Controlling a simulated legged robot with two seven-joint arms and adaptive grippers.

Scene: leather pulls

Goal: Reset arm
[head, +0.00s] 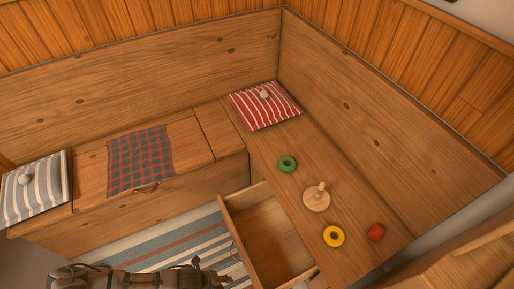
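My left arm comes in low along the bottom edge from the left, and its gripper (212,274) is over the striped rug, left of the open drawer. The gripper is small and dark, so its finger state is unclear. No held thing can be made out. My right gripper is not in view. The drawer (268,242) under the right-hand bench is pulled out and looks empty. A brown leather pull (147,188) lies at the front edge of the left bench lid, below a checked cloth (140,160).
On the right bench (270,160) are a green ring (287,164), a wooden peg on a round base (316,199), a yellow ring (333,236) and a red block (376,232). A red striped cushion (264,106) fills the corner. A grey striped cushion (36,188) lies at left.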

